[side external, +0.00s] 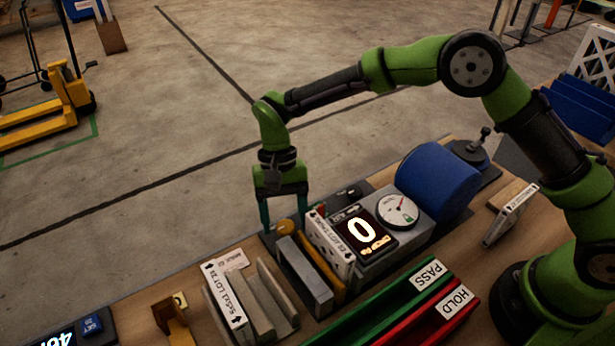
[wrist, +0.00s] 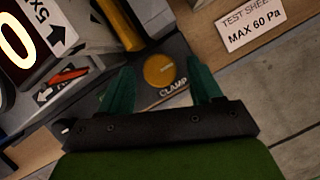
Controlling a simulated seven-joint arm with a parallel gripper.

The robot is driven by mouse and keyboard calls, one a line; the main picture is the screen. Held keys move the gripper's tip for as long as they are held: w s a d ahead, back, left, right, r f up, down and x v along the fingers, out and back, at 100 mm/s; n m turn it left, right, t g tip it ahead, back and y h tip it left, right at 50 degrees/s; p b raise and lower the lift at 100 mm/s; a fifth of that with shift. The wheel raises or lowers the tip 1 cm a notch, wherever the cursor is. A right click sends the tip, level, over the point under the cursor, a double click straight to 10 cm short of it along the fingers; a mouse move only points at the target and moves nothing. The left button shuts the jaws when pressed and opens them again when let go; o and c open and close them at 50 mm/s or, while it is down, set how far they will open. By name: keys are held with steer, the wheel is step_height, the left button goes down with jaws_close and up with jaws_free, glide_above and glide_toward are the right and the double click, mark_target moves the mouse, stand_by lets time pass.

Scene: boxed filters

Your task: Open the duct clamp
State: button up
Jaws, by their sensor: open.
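The duct clamp's control is a round amber knob (wrist: 159,70) marked CLAMP on a dark panel; in the side view the knob (side external: 285,227) shows small at the fixture's far left end. My gripper (side external: 284,222) points down over it, fingers spread and empty. In the wrist view my gripper (wrist: 163,78) has one green finger on each side of the knob, with gaps between; contact is not visible. A white boxed filter (side external: 331,245) with printed arrows stands upright in the fixture, next to a yellow bar (side external: 322,268) and a grey bar (side external: 304,277).
A display (side external: 362,231) reads 0 beside a round gauge (side external: 397,210) and a blue cylinder (side external: 438,183). Green PASS (side external: 385,304) and red HOLD (side external: 418,324) trays lie in front. Another labelled filter box (side external: 226,297) stands left. A MAX 60 Pa label (wrist: 251,24) lies near the knob.

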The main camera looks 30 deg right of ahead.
steer(key=shift+c, duration=0.4)
steer(key=c, duration=0.9)
steer(key=shift+c, duration=0.2)
steer(key=shift+n, duration=0.4)
steer(key=n, duration=0.1)
steer(key=n+h, duration=0.1)
steer(key=n, duration=0.1)
steer(key=n+h, duration=0.1)
steer(key=shift+a, duration=0.25)
steer(key=n+h, duration=0.1)
steer(key=n, duration=0.4)
steer(key=shift+a+h, duration=0.15)
steer(key=shift+h, duration=0.25)
steer(key=shift+n, duration=0.5)
